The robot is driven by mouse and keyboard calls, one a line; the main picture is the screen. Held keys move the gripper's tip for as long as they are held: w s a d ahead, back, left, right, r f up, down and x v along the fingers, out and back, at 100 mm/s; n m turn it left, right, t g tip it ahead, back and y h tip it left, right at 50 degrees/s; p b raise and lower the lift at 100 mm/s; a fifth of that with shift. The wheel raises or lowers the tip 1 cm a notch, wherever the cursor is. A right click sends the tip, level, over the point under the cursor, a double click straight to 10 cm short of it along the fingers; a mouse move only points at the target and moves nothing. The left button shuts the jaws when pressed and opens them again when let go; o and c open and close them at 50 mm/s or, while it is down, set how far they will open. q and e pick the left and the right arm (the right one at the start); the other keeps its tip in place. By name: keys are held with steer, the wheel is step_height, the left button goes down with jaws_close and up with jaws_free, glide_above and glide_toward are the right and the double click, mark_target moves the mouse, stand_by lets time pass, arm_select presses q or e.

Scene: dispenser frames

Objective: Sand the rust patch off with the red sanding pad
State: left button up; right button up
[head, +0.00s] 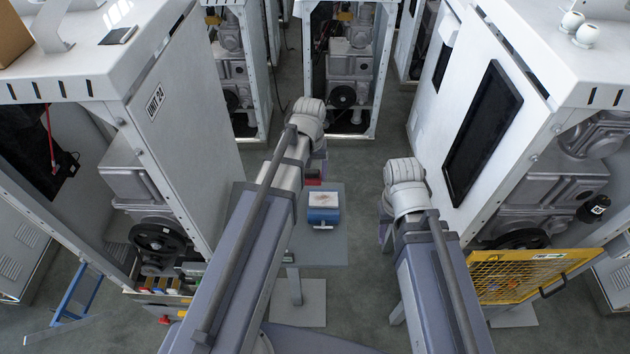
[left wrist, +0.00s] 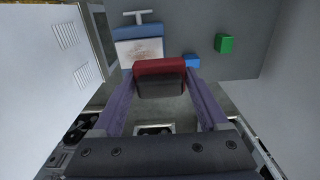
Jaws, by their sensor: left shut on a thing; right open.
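My left gripper (left wrist: 162,88) is shut on the red sanding pad (left wrist: 160,68), which has a dark grey side. The pad also shows as a small red strip in the head view (head: 314,182), just beyond the white plate. The brownish rust patch (left wrist: 142,50) is on this white plate (left wrist: 122,48), set in a blue vise (head: 323,214). In the left wrist view the pad overlaps the plate's near edge; I cannot tell whether they touch. My right gripper (head: 385,228) is open, right of the vise, and largely hidden by its wrist.
The vise stands on a grey table (head: 335,250). A green block (left wrist: 225,43) and a blue block (left wrist: 192,66) lie on it in the left wrist view. White machine cabinets stand left (head: 185,110) and right (head: 440,130). A yellow mesh guard (head: 520,277) is at the right.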

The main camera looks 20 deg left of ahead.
arm_select(q)
steer(key=shift+f, duration=0.15)
steer(key=shift+f+b, duration=0.45)
steer(key=shift+b, duration=0.15)
steer(key=shift+f, duration=0.1)
